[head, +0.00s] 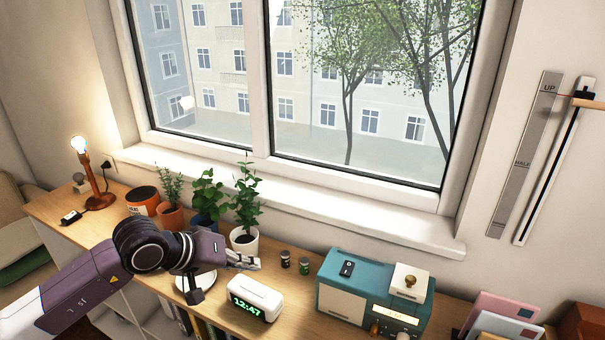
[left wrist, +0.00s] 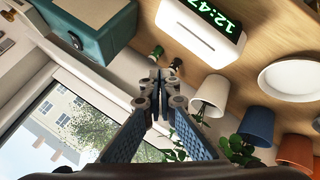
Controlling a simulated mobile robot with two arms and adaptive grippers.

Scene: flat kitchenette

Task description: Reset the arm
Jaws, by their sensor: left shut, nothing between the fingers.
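My left arm comes in from the left in the head view, and my left gripper (head: 243,261) is above the wooden counter, close to the white potted plant and the digital clock. The left wrist view shows my left gripper (left wrist: 158,88) with its fingertips together and nothing between them. My right gripper is in neither view.
A white clock (head: 256,298) reading 12:47, potted plants (head: 208,197), two small jars (head: 304,266) and a teal radio-like box (head: 375,290) stand on the counter. A lit lamp (head: 95,180) is at the far left. The window (head: 300,90) is behind.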

